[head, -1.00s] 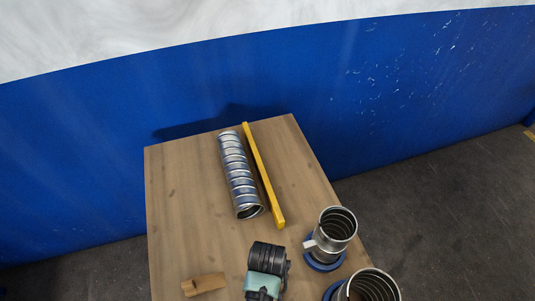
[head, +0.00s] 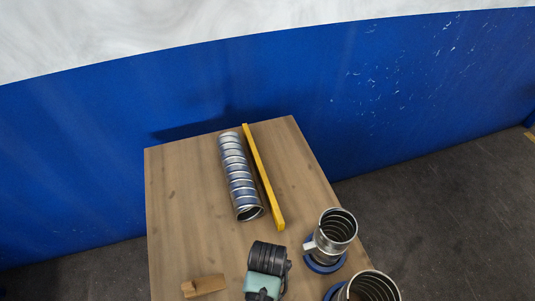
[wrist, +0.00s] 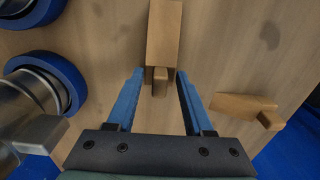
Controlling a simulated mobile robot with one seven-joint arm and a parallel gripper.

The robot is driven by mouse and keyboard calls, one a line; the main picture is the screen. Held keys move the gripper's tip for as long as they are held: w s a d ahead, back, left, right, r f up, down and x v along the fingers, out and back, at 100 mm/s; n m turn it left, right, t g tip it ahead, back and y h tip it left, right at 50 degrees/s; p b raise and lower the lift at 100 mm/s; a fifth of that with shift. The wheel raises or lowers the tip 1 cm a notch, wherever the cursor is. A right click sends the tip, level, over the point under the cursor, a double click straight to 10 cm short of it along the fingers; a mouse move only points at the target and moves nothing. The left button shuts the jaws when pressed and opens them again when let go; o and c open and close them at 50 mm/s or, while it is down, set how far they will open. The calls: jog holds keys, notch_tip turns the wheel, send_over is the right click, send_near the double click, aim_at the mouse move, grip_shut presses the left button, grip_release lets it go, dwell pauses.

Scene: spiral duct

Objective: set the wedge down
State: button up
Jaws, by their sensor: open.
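My gripper (wrist: 160,85) is open in the wrist view, its two blue fingers spread apart. A wooden wedge-like block (wrist: 163,35) lies ahead of them, with its narrow end piece (wrist: 160,82) between the fingers and a gap on each side. I cannot tell whether it rests fully on the table. A second wooden block (wrist: 245,108) lies to the right, outside the fingers; in the head view a block (head: 203,286) lies at the table's lower left. In the head view my wrist hides the fingers and the block between them.
On the wooden table (head: 185,215) lie a spiral duct (head: 238,175) and a yellow bar (head: 263,175). Two metal duct pieces (head: 336,230) (head: 374,287) stand on blue rings at the right edge; they show at left in the wrist view. The left of the table is clear.

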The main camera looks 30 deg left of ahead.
notch_tip(320, 180, up, 11)
jog(key=shift+b, duration=0.35)
jog(key=shift+r, duration=0.1)
